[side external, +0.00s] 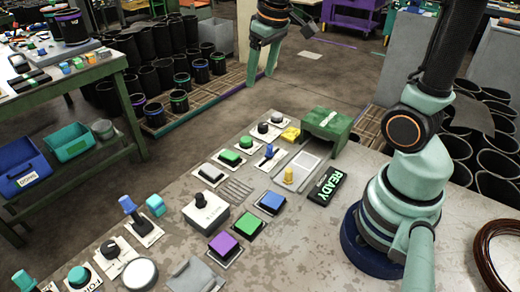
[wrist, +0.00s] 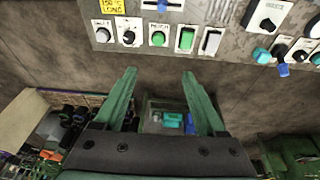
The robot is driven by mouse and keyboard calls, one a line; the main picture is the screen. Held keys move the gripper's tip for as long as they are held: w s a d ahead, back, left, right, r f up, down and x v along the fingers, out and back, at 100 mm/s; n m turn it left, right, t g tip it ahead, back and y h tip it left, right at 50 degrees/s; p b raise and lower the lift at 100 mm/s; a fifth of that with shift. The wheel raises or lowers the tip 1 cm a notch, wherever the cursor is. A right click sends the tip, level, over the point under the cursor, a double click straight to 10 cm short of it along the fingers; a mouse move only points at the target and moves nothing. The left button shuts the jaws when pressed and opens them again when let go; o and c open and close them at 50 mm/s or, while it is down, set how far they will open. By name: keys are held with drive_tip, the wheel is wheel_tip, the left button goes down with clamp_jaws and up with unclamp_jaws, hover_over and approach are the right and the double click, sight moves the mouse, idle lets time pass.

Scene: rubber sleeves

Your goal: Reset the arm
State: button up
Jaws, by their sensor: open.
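My gripper (side external: 261,78) is raised high at the top middle of the side external view, beyond the far edge of the metal work table (side external: 300,255). It points down, its two green fingers apart and nothing visible between them. In the wrist view my gripper (wrist: 157,76) is open and empty, with its fingertips below the edge of a control panel (wrist: 225,20) and touching nothing visible. A black sign reading READY (side external: 326,187) lies on the table near my arm's base.
Black sleeves (side external: 155,80) stand on pallets behind. A side bench (side external: 60,80) is at left. Floor between is clear.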

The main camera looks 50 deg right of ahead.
drive_tip(key=s+a+r+t, duration=0.1)
drive_tip(key=s+a+t, duration=0.1)
drive_tip(key=s+a, duration=0.4)
drive_tip(key=shift+s+a+t+y, duration=0.2)
drive_tip(key=shift+s+t+y, duration=0.1)
drive_tip(key=shift+s, duration=0.95)
